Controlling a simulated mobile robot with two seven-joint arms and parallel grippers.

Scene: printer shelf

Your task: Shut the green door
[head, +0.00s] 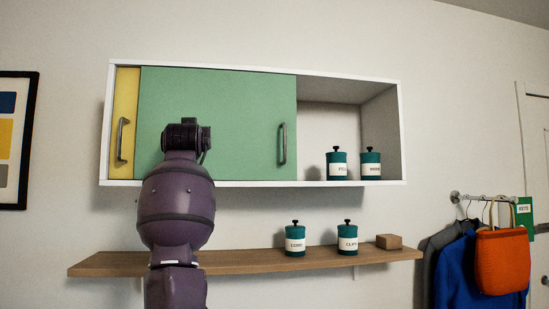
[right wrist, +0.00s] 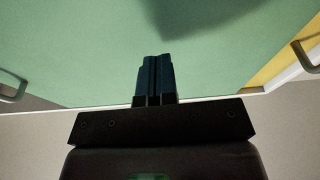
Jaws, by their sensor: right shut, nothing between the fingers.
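The green door (head: 240,110) is a sliding panel in the white wall cabinet. It covers the middle and much of the left, and the cabinet's right section stands open. Its grey handle (head: 282,144) is near its right edge. My right arm rises in front of the door's left part, with its gripper end (head: 186,135) facing the panel; the fingers are hidden there. In the right wrist view the right gripper (right wrist: 155,62) is shut and empty, pointing at the green door (right wrist: 80,50). I cannot tell if the fingertips touch it. My left gripper is not in view.
A yellow door (head: 126,95) with a handle (head: 122,139) shows at the cabinet's left. Two teal canisters (head: 337,165) (head: 371,165) stand in the open section. The wooden shelf (head: 230,262) below holds two more canisters and a small wooden block (head: 389,241).

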